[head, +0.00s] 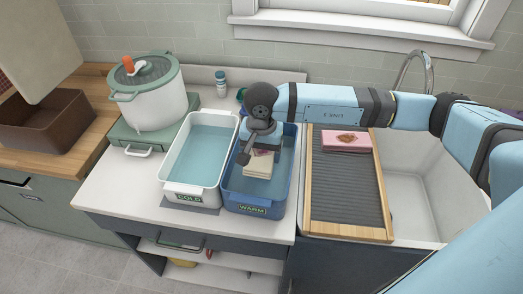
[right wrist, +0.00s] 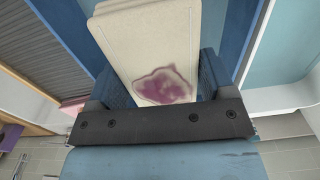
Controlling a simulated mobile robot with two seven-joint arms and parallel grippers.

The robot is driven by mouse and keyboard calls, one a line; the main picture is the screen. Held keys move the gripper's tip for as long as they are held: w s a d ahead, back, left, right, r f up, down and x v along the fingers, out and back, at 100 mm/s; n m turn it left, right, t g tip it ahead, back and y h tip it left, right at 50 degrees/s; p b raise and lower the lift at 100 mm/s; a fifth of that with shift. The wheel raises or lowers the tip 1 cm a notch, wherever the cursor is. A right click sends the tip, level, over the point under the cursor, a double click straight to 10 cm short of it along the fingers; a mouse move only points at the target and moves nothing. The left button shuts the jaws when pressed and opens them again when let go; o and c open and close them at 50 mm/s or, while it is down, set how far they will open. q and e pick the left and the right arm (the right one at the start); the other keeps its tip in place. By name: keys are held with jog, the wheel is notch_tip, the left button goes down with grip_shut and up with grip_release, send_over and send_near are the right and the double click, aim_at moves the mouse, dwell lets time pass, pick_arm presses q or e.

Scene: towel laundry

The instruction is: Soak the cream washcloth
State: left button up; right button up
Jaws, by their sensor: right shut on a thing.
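The folded cream washcloth (head: 258,163) is over the blue WARM basin (head: 234,200) in the head view. A purple-red stain marks the cream washcloth (right wrist: 160,50) in the right wrist view. My right gripper (head: 251,150) comes from above and is shut on the washcloth, at the stained end. The fingertips are partly hidden in the head view; the gripper also shows in the right wrist view (right wrist: 160,108). I cannot tell whether the cloth touches the water. My left gripper is not in view.
A white COLD basin (head: 167,190) with water stands left of the WARM basin. A washboard (head: 348,200) with a stained pink cloth (head: 346,140) lies to the right, over the white sink (head: 415,200). A lidded pot (head: 150,95) stands at the back left.

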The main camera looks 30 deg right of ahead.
aim_at(262, 153)
jog(key=shift+f, duration=0.2)
jog(key=o, duration=0.9)
jog(key=shift+r, duration=0.1)
jog(key=shift+r+p, duration=1.3)
jog(key=shift+r, duration=2.6)
